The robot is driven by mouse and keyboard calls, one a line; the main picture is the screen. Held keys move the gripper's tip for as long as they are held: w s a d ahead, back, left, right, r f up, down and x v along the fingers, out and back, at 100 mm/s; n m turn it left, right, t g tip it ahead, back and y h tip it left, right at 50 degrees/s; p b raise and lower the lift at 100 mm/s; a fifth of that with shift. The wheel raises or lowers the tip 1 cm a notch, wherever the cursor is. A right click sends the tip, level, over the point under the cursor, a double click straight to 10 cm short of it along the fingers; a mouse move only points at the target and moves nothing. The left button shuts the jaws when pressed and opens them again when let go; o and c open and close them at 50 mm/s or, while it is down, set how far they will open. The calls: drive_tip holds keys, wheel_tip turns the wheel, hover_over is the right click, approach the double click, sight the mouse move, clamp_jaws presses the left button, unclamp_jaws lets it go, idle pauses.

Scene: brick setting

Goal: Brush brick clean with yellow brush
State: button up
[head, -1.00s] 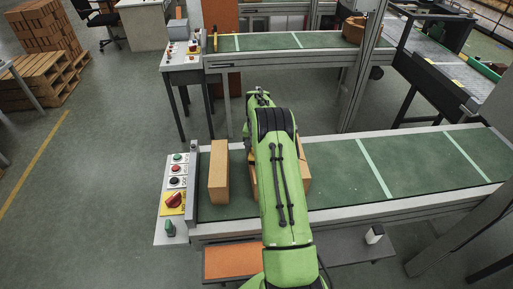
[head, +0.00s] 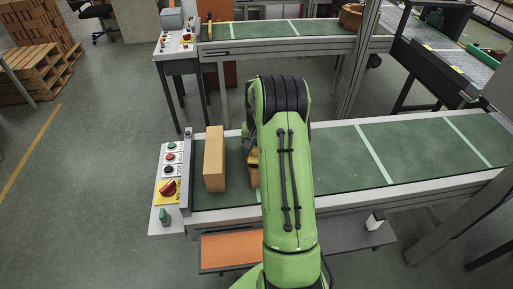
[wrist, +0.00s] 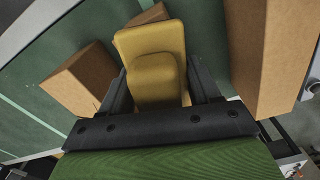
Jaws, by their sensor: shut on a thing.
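The yellow brush (wrist: 152,62) sits between the two dark fingers of my gripper (wrist: 158,88) in the wrist view, and the gripper is shut on it. One tan brick (head: 214,158) stands on the green conveyor (head: 228,200) at its left end in the head view. In the wrist view a large brick (wrist: 262,50) is right of the brush and another brick (wrist: 85,80) is to its left. Part of a further brick (wrist: 150,14) shows behind the brush. Contact between brush and brick cannot be told.
A control panel (head: 168,185) with buttons and a red knob stands at the conveyor's left end. The belt right of my arm is clear. Pallets with stacked bricks (head: 38,40) are at the far left.

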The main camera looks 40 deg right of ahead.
drive_tip(key=shift+s+a+f+b, duration=0.1)
drive_tip(key=shift+s+a+b, duration=0.15)
drive_tip(key=shift+s, duration=0.2)
drive_tip(key=shift+s+a+b, duration=0.1)
drive_tip(key=shift+s+a, duration=0.25)
drive_tip(key=shift+s, duration=0.1)
wheel_tip(320, 180, up, 6)
drive_tip(key=p, duration=0.4)
drive_tip(key=shift+r+p, duration=1.4)
drive_tip(key=shift+r, duration=0.25)
drive_tip(key=shift+f, duration=0.1)
